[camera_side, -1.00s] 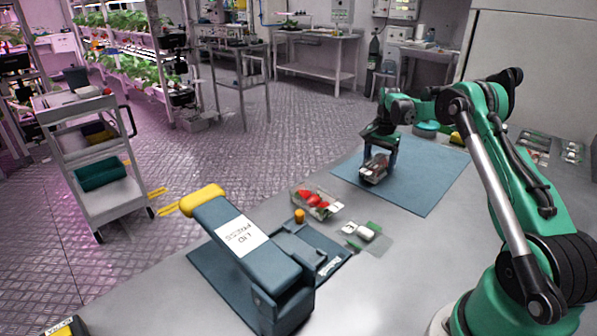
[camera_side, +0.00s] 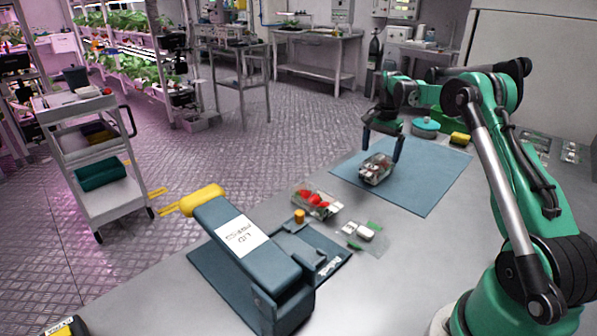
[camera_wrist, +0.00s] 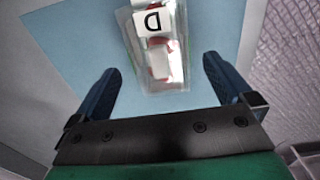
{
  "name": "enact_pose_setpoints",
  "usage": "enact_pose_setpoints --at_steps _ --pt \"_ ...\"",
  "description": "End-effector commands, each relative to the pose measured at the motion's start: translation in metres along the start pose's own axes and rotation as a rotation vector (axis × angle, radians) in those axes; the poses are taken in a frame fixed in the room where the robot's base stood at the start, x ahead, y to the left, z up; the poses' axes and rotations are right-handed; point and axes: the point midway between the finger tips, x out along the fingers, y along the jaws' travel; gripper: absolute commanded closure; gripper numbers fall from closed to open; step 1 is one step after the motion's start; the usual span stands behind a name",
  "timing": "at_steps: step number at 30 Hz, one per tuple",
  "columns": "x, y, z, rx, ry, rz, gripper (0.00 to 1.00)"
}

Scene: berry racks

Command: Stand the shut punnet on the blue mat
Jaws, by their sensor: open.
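The shut punnet (camera_side: 376,169), clear with red berries and white patches on top, stands on the blue mat (camera_side: 425,188), near its left part. In the wrist view the punnet (camera_wrist: 157,60) shows a white label with a black letter, and the mat (camera_wrist: 75,45) lies around it. My gripper (camera_side: 383,146) is open just above and behind the punnet.
A lid press (camera_side: 255,255) with a yellow handle stands at the front on a dark mat. Another punnet with red berries (camera_side: 317,202) and a small clear tray with white pieces (camera_side: 363,233) lie beside it. A teal round thing (camera_side: 425,127) and a yellow block (camera_side: 459,139) are behind the mat.

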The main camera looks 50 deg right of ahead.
Motion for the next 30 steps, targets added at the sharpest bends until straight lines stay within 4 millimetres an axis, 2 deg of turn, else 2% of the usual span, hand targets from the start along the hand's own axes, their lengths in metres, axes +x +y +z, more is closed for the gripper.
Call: enact_pose_setpoints --at_steps 3,7,14,17,20,23,26,30 --pt "-0.03 0.0 0.0 0.0 0.0 0.0 0.0" --pt "-0.057 0.0 0.0 0.0 0.0 0.0 0.0" --pt "-0.08 0.0 0.0 -0.001 0.0 0.0 0.0" --pt "-0.087 -0.003 0.007 -0.029 0.007 -0.008 0.0" --pt "-0.1 -0.011 0.028 -0.126 0.031 -0.036 0.0" --pt "-0.116 -0.019 0.066 -0.29 0.074 -0.083 0.0" --pt "-0.13 -0.019 0.112 -0.487 0.128 -0.141 0.0" --pt "-0.138 -0.005 0.174 -0.759 0.207 -0.224 0.0"
